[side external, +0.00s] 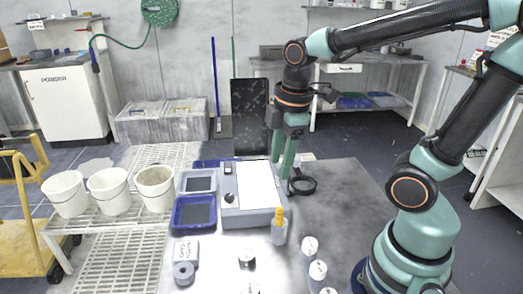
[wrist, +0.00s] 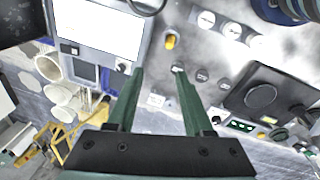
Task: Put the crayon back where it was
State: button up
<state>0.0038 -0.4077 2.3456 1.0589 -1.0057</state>
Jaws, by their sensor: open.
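I cannot make out a crayon in either view. My gripper (side external: 280,178) is open in the side view, pointing down in front of or over the grey box (side external: 250,218) with the white panel. In the wrist view my gripper (wrist: 159,72) shows two green fingers spread apart, with nothing seen between them. The grey box (wrist: 130,68) lies at the upper left there. A yellow-capped bottle (side external: 279,232) stands in front of the box. Its yellow cap (wrist: 170,42) shows beyond the fingertips in the wrist view.
A blue tray (side external: 194,226) and a pale tray (side external: 184,190) lie left of the box. White jars (side external: 310,247) stand front right. A dark ring (side external: 302,194) lies to the right. White buckets (side external: 110,192) stand on a rack. The grey bench (side external: 350,205) is bare at right.

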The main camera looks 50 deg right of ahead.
notch_tip(320, 180, up, 4)
jog(key=m+t, duration=0.1)
jog(key=m, duration=0.2)
jog(key=m+t, duration=0.1)
jog(key=m, duration=0.3)
jog(key=m+t, duration=0.2)
jog(key=m, duration=0.2)
jog(key=shift+w+f, duration=0.1)
jog(key=shift+w, duration=0.05)
